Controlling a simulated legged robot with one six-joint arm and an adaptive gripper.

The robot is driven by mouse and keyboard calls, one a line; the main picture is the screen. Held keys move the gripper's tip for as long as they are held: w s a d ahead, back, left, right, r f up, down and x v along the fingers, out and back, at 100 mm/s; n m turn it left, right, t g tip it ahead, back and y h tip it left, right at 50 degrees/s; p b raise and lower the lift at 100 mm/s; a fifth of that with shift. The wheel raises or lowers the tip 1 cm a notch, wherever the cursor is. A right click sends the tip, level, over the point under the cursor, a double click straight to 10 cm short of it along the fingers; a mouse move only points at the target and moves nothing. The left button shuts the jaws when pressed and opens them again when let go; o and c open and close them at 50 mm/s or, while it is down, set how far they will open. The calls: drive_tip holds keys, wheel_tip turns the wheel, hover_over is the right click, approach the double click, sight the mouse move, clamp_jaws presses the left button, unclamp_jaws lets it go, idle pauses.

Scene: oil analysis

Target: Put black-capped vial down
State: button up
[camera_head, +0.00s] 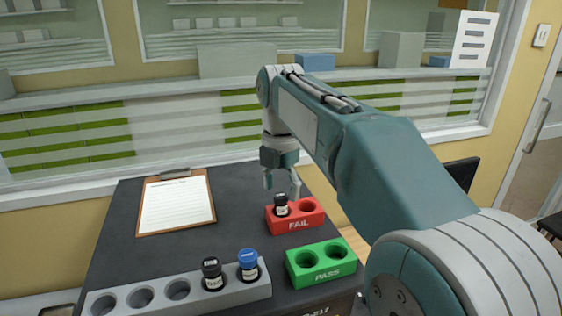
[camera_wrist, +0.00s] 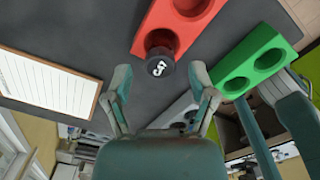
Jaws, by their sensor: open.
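A black-capped vial (camera_head: 281,205) stands in the left hole of the red FAIL rack (camera_head: 297,224); the rack's right hole is empty. My gripper (camera_head: 282,188) is open just above this vial, its fingers apart. In the wrist view, the vial's black cap (camera_wrist: 160,66) shows beyond the open fingers of my gripper (camera_wrist: 163,92), in the red rack (camera_wrist: 160,20). A second black-capped vial (camera_head: 212,274) and a blue-capped vial (camera_head: 248,264) stand in the grey rack (camera_head: 100,305). The green PASS rack (camera_head: 322,262) has two empty holes.
A clipboard with paper (camera_head: 177,202) lies on the dark table (camera_head: 118,235) to the left. The table is bare between the clipboard and the red rack. A window wall with a sill stands behind the table.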

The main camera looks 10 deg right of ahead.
sight(284, 196)
wheel_tip(284, 196, up, 10)
idle(0.5)
drive_tip(key=shift+s, duration=0.1)
drive_tip(key=s+d+f+m+t, duration=0.1)
drive_tip(key=s+d+f+m, duration=0.1)
drive_tip(key=s+m, duration=0.1)
drive_tip(key=s+d+f+m+t, duration=0.1)
drive_tip(key=s+d+m, duration=0.1)
drive_tip(key=m, duration=0.3)
drive_tip(key=s+d+f+m, duration=0.2)
drive_tip(key=s+m, duration=0.3)
drive_tip(key=shift+f+t, duration=0.35)
drive_tip(key=shift+t, duration=0.05)
drive_tip(key=s+f+m, duration=0.2)
drive_tip(key=s+d+f+m+t, duration=0.1)
drive_tip(key=s+f+m, duration=0.1)
drive_tip(key=s+d+f+m, duration=0.1)
drive_tip(key=s+f+m, duration=0.1)
drive_tip(key=shift+f+m, duration=0.1)
drive_tip(key=shift+m, duration=0.2)
drive_tip(key=s+d+f+m+t, duration=0.1)
drive_tip(key=s+f+m, duration=0.5)
drive_tip(key=f, duration=0.3)
drive_tip(key=shift+d+m+t, duration=0.3)
drive_tip(key=shift+m+t, duration=0.1)
drive_tip(key=shift+m, duration=0.3)
